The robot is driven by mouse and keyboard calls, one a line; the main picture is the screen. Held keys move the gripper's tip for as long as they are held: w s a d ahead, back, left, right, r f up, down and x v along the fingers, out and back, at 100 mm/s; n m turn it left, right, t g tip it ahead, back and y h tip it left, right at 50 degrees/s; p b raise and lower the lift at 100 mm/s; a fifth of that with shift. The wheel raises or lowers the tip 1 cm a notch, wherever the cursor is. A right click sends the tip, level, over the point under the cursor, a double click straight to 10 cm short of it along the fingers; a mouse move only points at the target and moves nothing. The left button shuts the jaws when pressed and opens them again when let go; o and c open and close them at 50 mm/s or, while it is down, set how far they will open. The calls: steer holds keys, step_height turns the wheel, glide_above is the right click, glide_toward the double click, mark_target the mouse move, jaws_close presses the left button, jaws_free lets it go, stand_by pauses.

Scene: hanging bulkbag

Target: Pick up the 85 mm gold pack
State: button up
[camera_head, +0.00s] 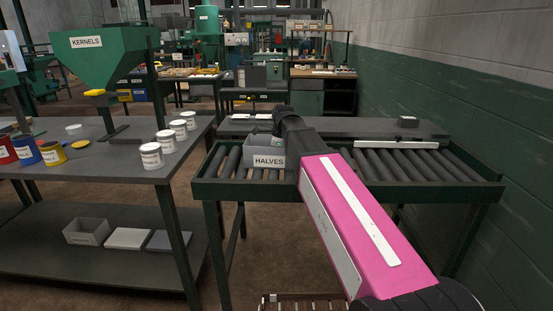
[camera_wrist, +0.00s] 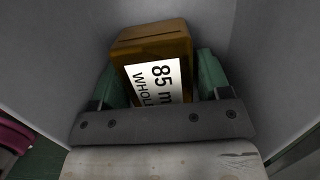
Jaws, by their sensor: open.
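The gold pack (camera_wrist: 150,48) is in the wrist view, with a white label reading "85 m" and "WHOL", the rest cut off. It sits slightly tilted in the picture between grey walls (camera_wrist: 262,55). My gripper (camera_wrist: 157,78) is open, with one green finger on each side of the pack. Whether the fingers touch it I cannot tell. In the head view my arm reaches to the grey bin labelled HALVES (camera_head: 268,161) on the roller conveyor. The fingers and the pack are hidden there.
The roller conveyor (camera_head: 450,165) has a raised green edge. A dark shelf (camera_head: 350,127) runs behind it, with a small dark block (camera_head: 408,122). At left, a dark table (camera_head: 110,160) holds several labelled tubs. A green wall (camera_head: 450,105) bounds the right.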

steer(key=c, duration=0.7)
steer(key=shift+c, duration=0.2)
steer(key=shift+r, duration=0.1)
